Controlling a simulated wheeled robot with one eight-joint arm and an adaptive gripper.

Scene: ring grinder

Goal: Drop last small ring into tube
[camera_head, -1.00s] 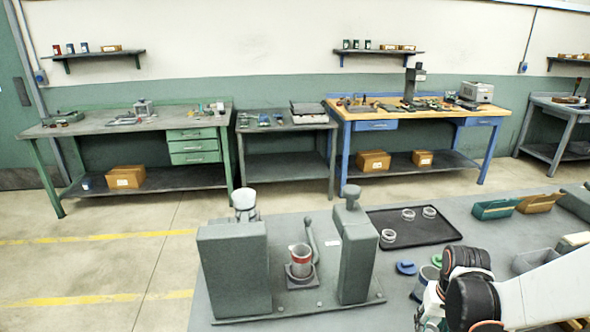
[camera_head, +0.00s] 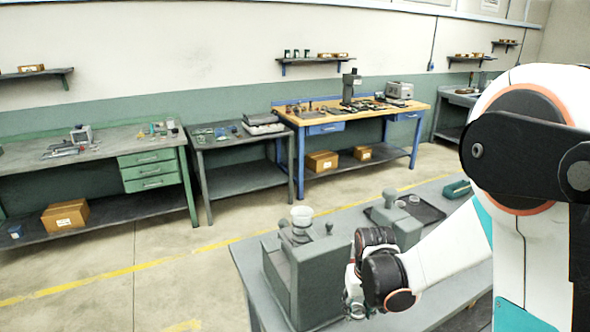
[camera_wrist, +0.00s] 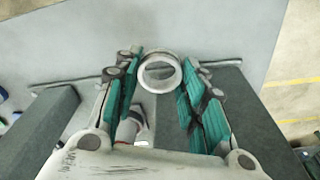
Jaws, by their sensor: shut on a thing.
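A small grey metal ring (camera_wrist: 161,89) is held between the fingertips of my gripper (camera_wrist: 158,72) in the wrist view. My gripper (camera_head: 354,304) also shows in the head view, low beside the grey grinder block (camera_head: 309,284). In the wrist view, part of a red and white cylindrical thing (camera_wrist: 136,126), likely the tube, shows between the fingers, nearer the palm than the ring. The ring appears apart from it. In the head view the tube is hidden behind the block and my arm.
Grey blocks stand on both sides of my fingers in the wrist view, including a right block (camera_wrist: 246,125). A white cup-like part (camera_head: 301,216) tops the near block in the head view. A black tray (camera_head: 428,212) with rings (camera_head: 413,200) lies farther back. My arm covers the bench's right side.

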